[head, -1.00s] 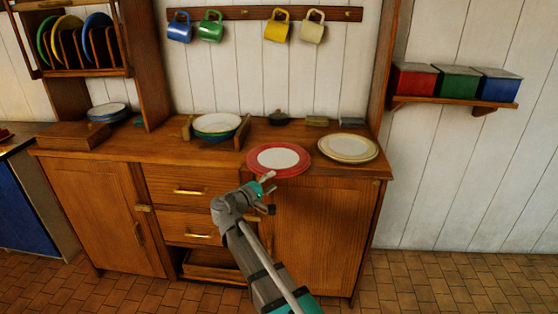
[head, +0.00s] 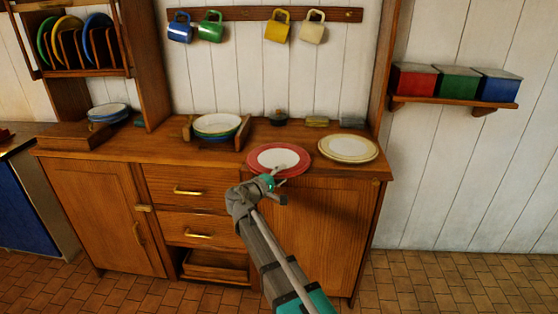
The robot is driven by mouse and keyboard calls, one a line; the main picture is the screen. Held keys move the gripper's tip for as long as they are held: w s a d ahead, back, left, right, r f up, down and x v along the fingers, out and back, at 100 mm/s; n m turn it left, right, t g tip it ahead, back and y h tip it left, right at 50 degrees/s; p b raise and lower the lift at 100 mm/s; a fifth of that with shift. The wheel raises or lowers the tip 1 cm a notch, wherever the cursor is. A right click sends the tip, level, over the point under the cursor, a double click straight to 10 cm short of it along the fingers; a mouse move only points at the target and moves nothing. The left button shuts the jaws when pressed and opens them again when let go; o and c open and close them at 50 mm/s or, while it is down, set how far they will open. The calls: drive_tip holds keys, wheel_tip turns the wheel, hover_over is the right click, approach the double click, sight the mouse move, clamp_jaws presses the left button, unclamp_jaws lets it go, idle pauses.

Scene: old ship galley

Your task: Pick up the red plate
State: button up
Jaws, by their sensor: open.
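The red plate (head: 257,159), with a wide red rim and a white centre, lies flat on the wooden counter near its front edge. My gripper (head: 282,184) is open and empty at the plate's front rim, just in front of the counter edge. One finger overlaps the front part of the plate in the picture, and the other is lower, in front of the counter edge. I cannot tell whether any finger touches the plate. A small part of the front rim is hidden behind the gripper.
A cream plate (head: 348,149) lies close on the right. A rack of stacked bowls (head: 216,125) stands behind on the left. Small items, including a dark pot (head: 279,118), line the back wall. Mugs hang above. The counter left of the red plate (head: 160,150) is clear.

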drive_tip(key=shift+w+d, duration=0.35)
idle(0.3)
clamp_jaws()
